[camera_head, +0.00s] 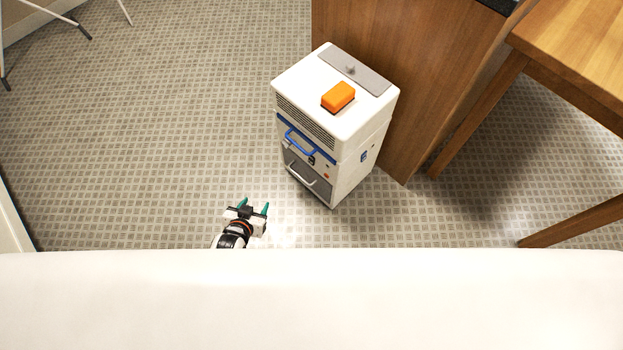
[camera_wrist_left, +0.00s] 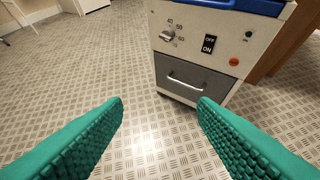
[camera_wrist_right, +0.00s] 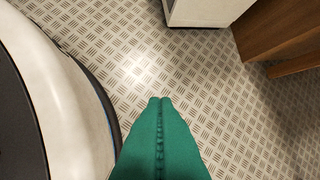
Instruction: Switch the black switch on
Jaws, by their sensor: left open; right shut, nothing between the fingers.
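The black switch (camera_wrist_left: 209,44) is on the front panel of a white machine (camera_head: 345,125). In the left wrist view it carries the words OFF above and ON below; which side is pressed in, I cannot tell. In the head view the switch (camera_head: 311,160) is a small dark spot on the machine's front. My left gripper (camera_head: 254,206) is open and empty, low in front of the machine and to its left, apart from it. Its green fingers (camera_wrist_left: 160,108) show in the left wrist view. My right gripper (camera_wrist_right: 160,100) is shut and empty above the floor, away from the machine.
The panel also has a dial (camera_wrist_left: 168,36), an orange-red button (camera_wrist_left: 233,62) and a drawer with a handle (camera_wrist_left: 186,82). A blue handle (camera_head: 301,140) juts above. An orange block (camera_head: 338,97) lies on top. A wooden cabinet (camera_head: 385,75) stands behind. Open floor lies to the left.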

